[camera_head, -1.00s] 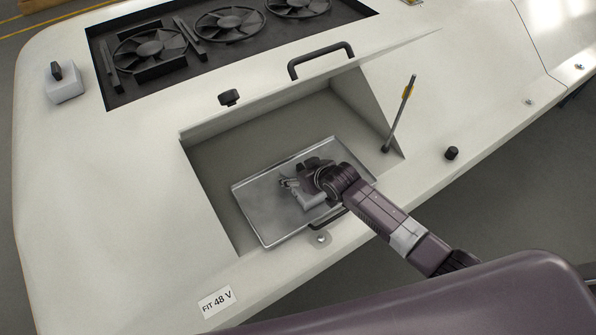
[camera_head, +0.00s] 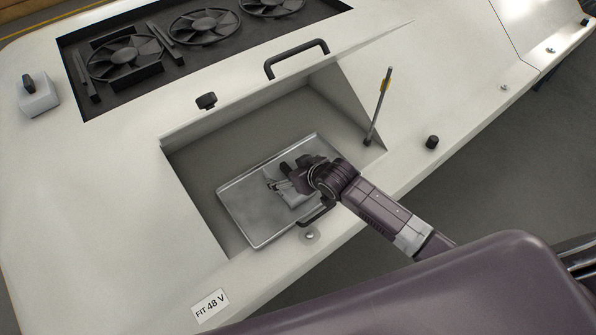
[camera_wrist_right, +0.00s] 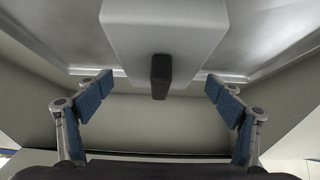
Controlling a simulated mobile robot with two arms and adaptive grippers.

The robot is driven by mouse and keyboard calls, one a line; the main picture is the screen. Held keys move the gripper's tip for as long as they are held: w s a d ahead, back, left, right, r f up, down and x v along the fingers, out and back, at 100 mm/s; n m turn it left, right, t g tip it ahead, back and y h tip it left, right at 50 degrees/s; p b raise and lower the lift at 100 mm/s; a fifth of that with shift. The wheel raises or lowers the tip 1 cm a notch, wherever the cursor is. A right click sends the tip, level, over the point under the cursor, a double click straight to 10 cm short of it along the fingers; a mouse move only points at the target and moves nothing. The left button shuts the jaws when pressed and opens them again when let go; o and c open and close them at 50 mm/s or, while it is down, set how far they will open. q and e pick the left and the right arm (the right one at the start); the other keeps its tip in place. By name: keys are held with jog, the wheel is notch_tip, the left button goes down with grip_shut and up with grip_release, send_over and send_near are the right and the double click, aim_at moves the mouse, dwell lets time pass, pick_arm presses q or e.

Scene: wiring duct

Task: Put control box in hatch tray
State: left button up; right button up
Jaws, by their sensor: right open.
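A pale grey box with a black knob (camera_wrist_right: 160,50) sits on the metal hatch tray (camera_head: 245,222) in the recess, in the tray's right part. In the head view the same box (camera_head: 298,200) shows partly behind my right gripper. My right gripper (camera_head: 279,182) is over the tray right at the box. In the right wrist view the right gripper (camera_wrist_right: 158,84) is open, with its blue-padded fingers apart on either side of the knob and clear of the box. My left gripper is not in view.
A similar pale box with a black knob (camera_head: 38,97) stands on the panel at far left. A black handle (camera_head: 297,57), a thin rod with a yellow tag (camera_head: 379,105) and a black knob (camera_head: 432,142) surround the recess. The tray's left part is bare.

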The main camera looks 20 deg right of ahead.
jog(key=shift+v, duration=3.5)
jog(key=shift+s, duration=0.1)
jog(key=s+d+m+g+h, duration=0.1)
jog(key=s+d+g, duration=0.1)
jog(key=s, duration=1.1)
jog(key=s+d+m+g+h, duration=0.1)
jog(key=s+d+g+h, duration=0.15)
jog(key=s, duration=0.95)
notch_tip(320, 180, down, 27)
jog(key=s+g, duration=0.2)
jog(key=s, duration=0.1)
jog(key=s+d+f, duration=0.3)
jog(key=s+f, duration=1.2)
jog(key=s, duration=0.1)
jog(key=shift+s+d+f+g, duration=0.2)
jog(key=shift+s+f+g, duration=0.15)
jog(key=shift+g, duration=0.1)
